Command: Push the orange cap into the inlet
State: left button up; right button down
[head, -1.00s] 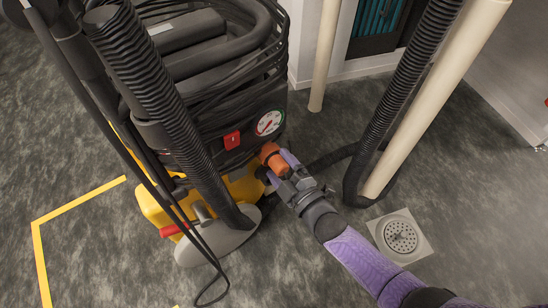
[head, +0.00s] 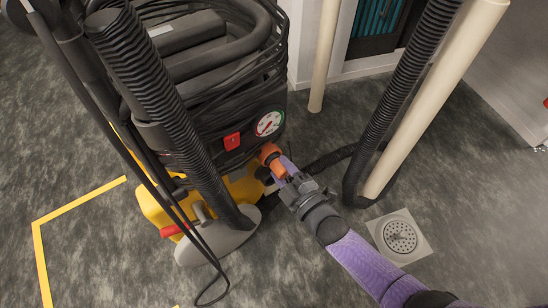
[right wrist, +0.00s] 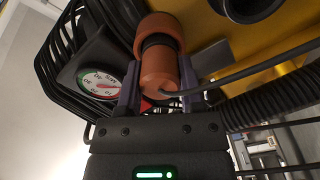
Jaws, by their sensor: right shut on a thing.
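The orange cap (head: 271,158) is at the front of the yellow and black machine, below its round gauge. My right gripper (head: 285,167) reaches it from the lower right in the head view. In the right wrist view my right gripper (right wrist: 160,92) has a finger on each side of the orange cap (right wrist: 158,72) and is shut on it. A dark ring and a wider orange part show beyond the held piece. A dark round opening (right wrist: 250,6) shows in the yellow body at the top; I cannot tell if it is the inlet. My left gripper is out of view.
The machine (head: 215,85) has a red switch (head: 232,141) and a gauge (head: 269,123). A thin dark cord (right wrist: 250,75) runs past the cap. A black hose (head: 405,90) and cream pipes (head: 440,90) stand to the right. A floor drain (head: 400,236) lies beside my forearm.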

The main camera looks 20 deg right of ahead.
jog(key=shift+p+v, duration=1.1)
jog(key=shift+v, duration=1.8)
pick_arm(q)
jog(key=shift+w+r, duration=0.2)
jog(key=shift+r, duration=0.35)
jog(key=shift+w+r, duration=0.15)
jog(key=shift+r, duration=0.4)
